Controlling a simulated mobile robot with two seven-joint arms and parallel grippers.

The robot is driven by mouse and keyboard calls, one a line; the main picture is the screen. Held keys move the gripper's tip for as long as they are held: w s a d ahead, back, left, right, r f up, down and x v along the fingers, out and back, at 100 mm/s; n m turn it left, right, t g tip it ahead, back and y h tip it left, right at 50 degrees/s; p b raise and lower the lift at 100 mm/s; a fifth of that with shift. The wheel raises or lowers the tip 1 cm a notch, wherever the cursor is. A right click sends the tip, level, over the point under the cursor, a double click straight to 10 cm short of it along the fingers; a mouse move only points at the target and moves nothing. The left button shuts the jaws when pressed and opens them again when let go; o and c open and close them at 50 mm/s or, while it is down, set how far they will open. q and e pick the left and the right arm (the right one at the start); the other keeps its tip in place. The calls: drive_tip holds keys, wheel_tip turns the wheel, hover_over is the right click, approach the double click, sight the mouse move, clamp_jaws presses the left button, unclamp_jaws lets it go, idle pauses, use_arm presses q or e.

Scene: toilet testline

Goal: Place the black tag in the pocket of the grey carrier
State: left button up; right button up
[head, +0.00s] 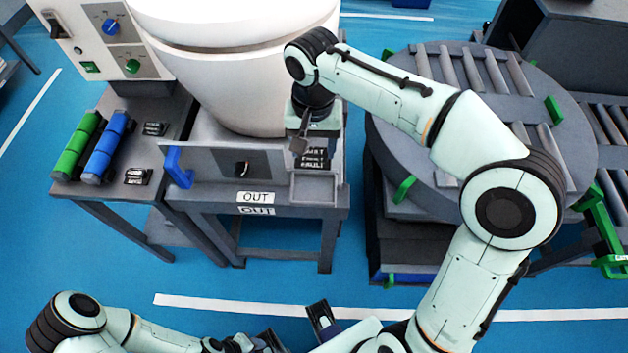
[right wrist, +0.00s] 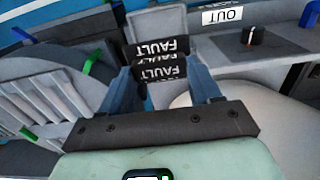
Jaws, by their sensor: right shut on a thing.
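The black tag (right wrist: 158,73) with white FAULT lettering is between the fingers of my right gripper (right wrist: 165,88) in the right wrist view. My right gripper (head: 301,143) is shut on it, over the right front of the grey carrier (head: 205,190) in the head view. Another black FAULT surface (right wrist: 160,47) shows just beyond the held tag. The shallow square pocket (head: 314,188) lies in front of the FAULT lettering and looks empty; it also shows in the right wrist view (right wrist: 158,22). My left gripper (head: 268,343) is low in the head view, partly cut off.
A white toilet body (head: 235,60) stands on the carrier, close to my right gripper. A side table (head: 70,188) holds green and blue cylinders and small black tags. A round roller turntable (head: 480,110) is at the right. An OUT label (head: 255,198) marks the front.

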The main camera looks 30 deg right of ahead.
drive_tip(key=b, duration=0.1)
hover_over(313, 188)
wheel_tip(313, 188, down, 8)
drive_tip(key=shift+f, duration=0.1)
drive_tip(key=shift+f+b, duration=0.5)
drive_tip(key=shift+f, duration=1.95)
drive_tip(key=shift+f, duration=0.15)
drive_tip(key=o, duration=0.7)
drive_tip(key=shift+o, duration=0.2)
drive_tip(key=shift+r, duration=0.4)
wheel_tip(313, 188, up, 12)
drive_tip(key=shift+f+p, duration=0.25)
drive_tip(key=shift+p, duration=0.8)
